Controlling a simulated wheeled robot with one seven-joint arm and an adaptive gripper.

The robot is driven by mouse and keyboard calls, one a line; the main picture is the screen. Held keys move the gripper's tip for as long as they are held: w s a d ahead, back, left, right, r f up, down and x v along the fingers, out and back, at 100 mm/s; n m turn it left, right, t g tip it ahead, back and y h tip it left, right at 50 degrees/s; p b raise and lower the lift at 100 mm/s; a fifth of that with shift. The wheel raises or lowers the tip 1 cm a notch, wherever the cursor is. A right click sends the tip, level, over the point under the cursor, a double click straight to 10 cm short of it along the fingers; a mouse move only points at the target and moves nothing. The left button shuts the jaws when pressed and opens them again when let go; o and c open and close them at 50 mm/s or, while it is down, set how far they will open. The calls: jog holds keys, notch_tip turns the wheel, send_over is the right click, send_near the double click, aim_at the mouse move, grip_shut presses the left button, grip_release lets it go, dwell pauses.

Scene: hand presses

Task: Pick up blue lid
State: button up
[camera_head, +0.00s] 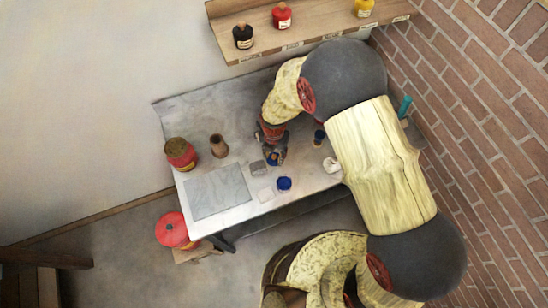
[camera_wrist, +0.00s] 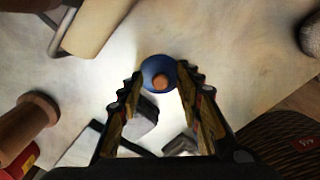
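The blue lid (camera_wrist: 152,66) is round with a brown knob. In the wrist view it lies at the tips of my gripper (camera_wrist: 160,76), between the two fingers. The fingers are apart, one on each side of it, and I cannot tell whether they touch it. In the head view my gripper (camera_head: 272,148) points down over the table, with a blue patch (camera_head: 274,158) at its tips that looks like the lid. A second blue round thing (camera_head: 284,184) stands nearer the table's front edge.
On the table (camera_head: 238,212) are a grey block (camera_head: 258,168), a brown vase (camera_head: 218,146), a red pot (camera_head: 181,154), a small dark blue jar (camera_head: 319,138) and a white item (camera_head: 331,165). A shelf (camera_head: 330,35) with jars is behind; a brick wall is right.

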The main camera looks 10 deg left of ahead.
jog(key=c, duration=0.6)
jog(key=shift+s, duration=0.1)
jog(key=shift+c, duration=0.3)
jog(key=shift+d+f, duration=0.1)
grip_shut()
